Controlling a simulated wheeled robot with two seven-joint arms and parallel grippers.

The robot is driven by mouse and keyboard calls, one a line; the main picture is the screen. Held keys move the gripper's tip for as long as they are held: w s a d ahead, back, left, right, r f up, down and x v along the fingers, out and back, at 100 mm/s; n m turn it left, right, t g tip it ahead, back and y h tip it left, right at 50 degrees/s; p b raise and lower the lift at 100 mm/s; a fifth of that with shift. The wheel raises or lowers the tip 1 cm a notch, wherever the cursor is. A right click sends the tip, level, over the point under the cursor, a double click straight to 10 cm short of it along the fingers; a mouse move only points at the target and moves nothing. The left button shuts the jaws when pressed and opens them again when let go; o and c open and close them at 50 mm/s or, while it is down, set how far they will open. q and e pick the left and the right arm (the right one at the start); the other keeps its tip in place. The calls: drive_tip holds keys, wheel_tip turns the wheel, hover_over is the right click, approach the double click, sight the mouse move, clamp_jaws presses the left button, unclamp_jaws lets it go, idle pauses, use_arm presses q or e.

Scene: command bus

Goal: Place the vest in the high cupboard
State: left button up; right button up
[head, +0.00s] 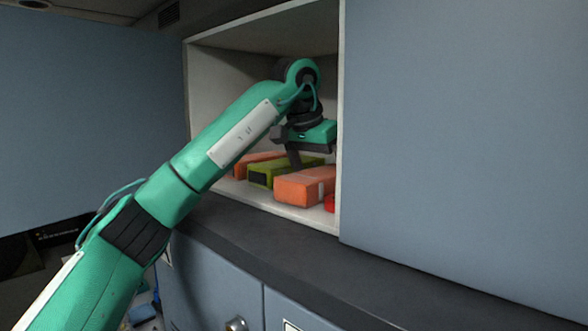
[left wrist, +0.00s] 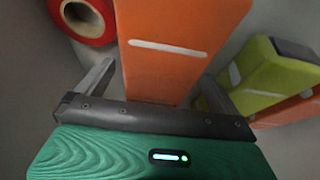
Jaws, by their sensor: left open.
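A folded orange vest (head: 305,186) with a pale stripe lies on the floor of the open high cupboard (head: 214,110). It also fills the middle of the left wrist view (left wrist: 170,45). My left gripper (head: 296,160) is inside the cupboard, just above and behind this vest in the head view. In the left wrist view its open fingers (left wrist: 158,72) stand on either side of the vest's near end. I cannot tell whether either finger touches it. My right gripper is not in view.
A yellow-green folded bundle (head: 270,171) and another orange one (head: 254,160) lie to the left of the vest. A red roll (left wrist: 82,20) is on its other side. The sliding blue door (head: 460,130) covers the right part. A dark ledge (head: 280,246) runs below.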

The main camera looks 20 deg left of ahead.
sight(320, 172)
use_arm(q)
drive_tip(key=b+v, duration=0.1)
drive_tip(key=v, duration=0.3)
drive_tip(key=shift+s+r+b, duration=0.1)
drive_tip(key=shift+s+b, duration=0.05)
drive_tip(key=shift+b, duration=0.25)
drive_tip(key=s+a+b, duration=0.4)
drive_tip(key=s+b, duration=0.1)
drive_tip(key=s, duration=0.6)
drive_tip(key=shift+a, duration=0.3)
